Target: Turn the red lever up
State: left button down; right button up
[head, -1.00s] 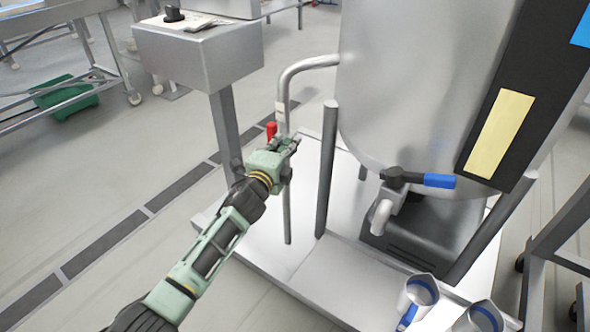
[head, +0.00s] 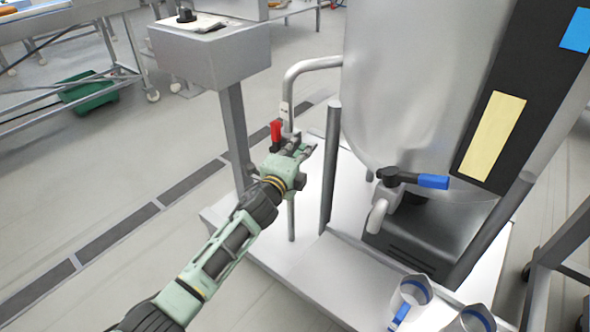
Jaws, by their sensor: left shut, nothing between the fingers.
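The red lever (head: 276,134) sits on the thin steel pipe (head: 291,90) that bends down from the left side of the big tank. Its red part stands beside the pipe, just above my left gripper. My left gripper (head: 308,149) is shut and empty, with its fingertips at the pipe just below and right of the lever. I cannot tell whether it touches the lever. The gripper hides the lower part of the lever and its joint. My right gripper is not in view.
The steel tank (head: 400,80) has a blue-handled valve (head: 432,181) low on its front. A post (head: 330,170) stands just right of my left gripper. A control box on a stand (head: 215,55) is at the left. Two steel jugs (head: 412,290) stand at the front right.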

pick_arm(q)
jog(key=p+v, duration=0.1)
jog(key=v, duration=0.8)
jog(key=shift+w+a+p, duration=0.15)
jog(key=shift+a+p, duration=0.15)
jog(key=shift+a, duration=0.1)
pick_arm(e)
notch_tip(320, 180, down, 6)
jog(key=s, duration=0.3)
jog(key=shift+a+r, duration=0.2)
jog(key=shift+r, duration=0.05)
pick_arm(q)
jog(key=c, duration=2.5)
grip_release()
jog(key=shift+f, duration=0.15)
